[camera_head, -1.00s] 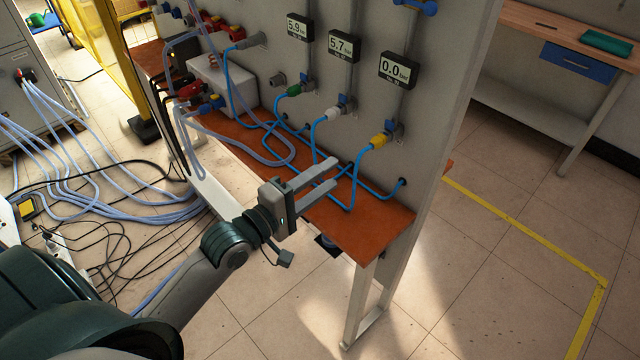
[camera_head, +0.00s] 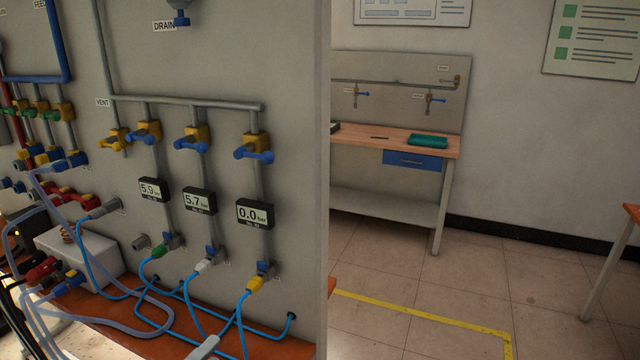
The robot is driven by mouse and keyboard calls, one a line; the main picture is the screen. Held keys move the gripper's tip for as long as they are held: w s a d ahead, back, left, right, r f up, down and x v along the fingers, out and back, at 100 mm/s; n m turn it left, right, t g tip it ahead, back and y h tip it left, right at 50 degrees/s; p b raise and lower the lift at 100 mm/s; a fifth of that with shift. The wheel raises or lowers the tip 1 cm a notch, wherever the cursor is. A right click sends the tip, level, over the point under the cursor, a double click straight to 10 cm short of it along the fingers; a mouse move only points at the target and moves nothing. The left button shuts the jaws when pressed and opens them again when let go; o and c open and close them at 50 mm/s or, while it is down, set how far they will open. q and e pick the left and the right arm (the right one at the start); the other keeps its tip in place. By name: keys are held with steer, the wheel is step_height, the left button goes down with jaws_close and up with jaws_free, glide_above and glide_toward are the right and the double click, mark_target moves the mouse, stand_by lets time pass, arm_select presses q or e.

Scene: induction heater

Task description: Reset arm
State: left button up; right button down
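Only a pale grey fingertip of my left gripper (camera_head: 203,348) shows, at the bottom edge of the head view. It lies in front of the blue hoses, below the yellow connector (camera_head: 255,284). The rest of that gripper and its arm are out of frame, so its opening is hidden. I see nothing held at the visible tip. My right gripper is not in view.
The grey panel (camera_head: 290,130) carries blue-handled valves, gauges reading 5.9, 5.7 and 0.0 (camera_head: 255,214), and blue hoses above a reddish-brown shelf (camera_head: 290,345). A workbench (camera_head: 380,140) stands behind right. Floor to the right is open, marked by yellow tape (camera_head: 420,318).

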arm_select(q)
steer(key=s+d+f+m+g+y, duration=0.25)
steer(key=s+f+m+g, duration=0.45)
steer(key=s+f, duration=0.6)
steer(key=s+a+f+m+g+y, duration=0.25)
steer(key=s+f+m+g, duration=0.25)
steer(key=s+f+m, duration=0.6)
steer(key=s+d+f+n+g, duration=0.1)
steer(key=s+f+n+g, duration=0.15)
steer(key=f, duration=2.45)
steer(key=s+a+f, duration=0.3)
steer(key=s+f, duration=1.4)
steer(key=s, duration=0.1)
steer(key=shift+s, duration=0.35)
steer(key=shift+a+n, duration=0.1)
steer(key=shift+n, duration=0.15)
